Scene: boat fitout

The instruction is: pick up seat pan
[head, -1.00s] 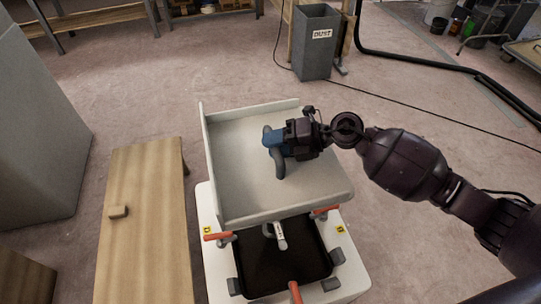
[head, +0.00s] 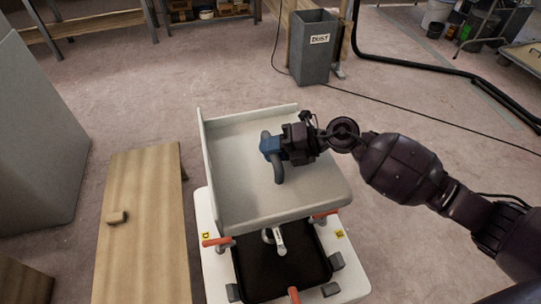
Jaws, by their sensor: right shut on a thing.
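The seat pan (head: 237,185) is a pale grey tray-like panel with raised edges at its left and back. It is in the middle of the head view, over the back part of a white stand (head: 209,262). My right gripper (head: 271,146) comes in from the right and is shut on a dark grey curved handle (head: 278,171) at the pan. The fingers partly hide where the handle meets the pan. I cannot tell whether the pan rests on the stand or hangs just above it. My left gripper is not in view.
The stand has a black recess (head: 265,277), orange-handled clamps (head: 217,241) and grey blocks. A wooden bench (head: 145,250) with a small block (head: 117,217) stands at the left. A dust bin (head: 312,58) and a dark hose lie behind. Floor around the pan's back is clear.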

